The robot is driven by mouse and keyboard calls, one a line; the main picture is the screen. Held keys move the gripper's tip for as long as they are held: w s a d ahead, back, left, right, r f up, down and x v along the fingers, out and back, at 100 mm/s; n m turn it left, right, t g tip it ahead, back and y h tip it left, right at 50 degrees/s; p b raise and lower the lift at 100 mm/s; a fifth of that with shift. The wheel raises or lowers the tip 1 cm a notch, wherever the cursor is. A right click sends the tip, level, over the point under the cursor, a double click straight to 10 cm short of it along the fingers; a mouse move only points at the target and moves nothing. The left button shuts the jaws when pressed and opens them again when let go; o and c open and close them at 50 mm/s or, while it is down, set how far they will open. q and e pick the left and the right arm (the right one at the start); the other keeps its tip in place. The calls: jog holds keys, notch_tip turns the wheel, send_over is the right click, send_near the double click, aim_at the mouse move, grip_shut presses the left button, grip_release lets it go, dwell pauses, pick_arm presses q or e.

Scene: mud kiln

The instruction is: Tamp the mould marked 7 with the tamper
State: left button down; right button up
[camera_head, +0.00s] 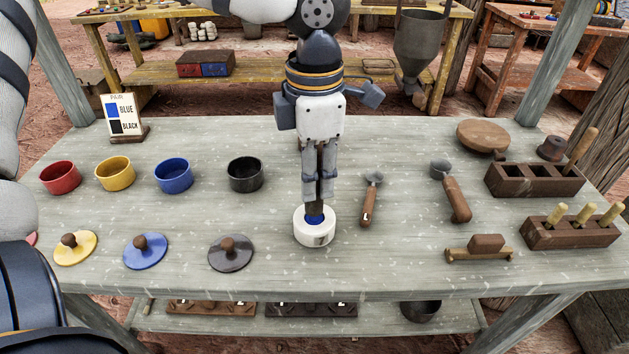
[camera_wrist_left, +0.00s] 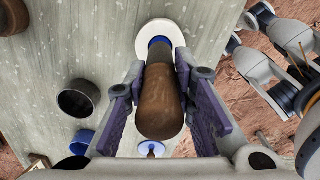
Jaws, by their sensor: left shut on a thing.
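My left gripper (camera_head: 319,195) points down over the middle of the table and is shut on the tamper. The tamper's brown handle (camera_wrist_left: 160,105) shows between the purple-lined fingers (camera_wrist_left: 162,100) in the left wrist view; its dark lower part (camera_head: 315,209) shows below the fingertips. The white round mould (camera_head: 302,228) has a dark mark like a 7 on its front and blue at its centre (camera_head: 313,219). It also shows in the left wrist view (camera_wrist_left: 145,33). The tamper's lower end is at this blue centre; whether it presses on anything is hidden. My right gripper is not in view.
Left of the mould stand red, yellow, blue and black (camera_head: 245,175) bowls, with knobbed lids (camera_head: 230,255) in front. Right lie two wooden-handled tools (camera_head: 370,200) (camera_head: 455,195), a brown block tool (camera_head: 478,252) and racks (camera_head: 570,235). The table around the mould is clear.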

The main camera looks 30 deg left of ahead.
pick_arm(q)
jog(key=shift+r, duration=2.95)
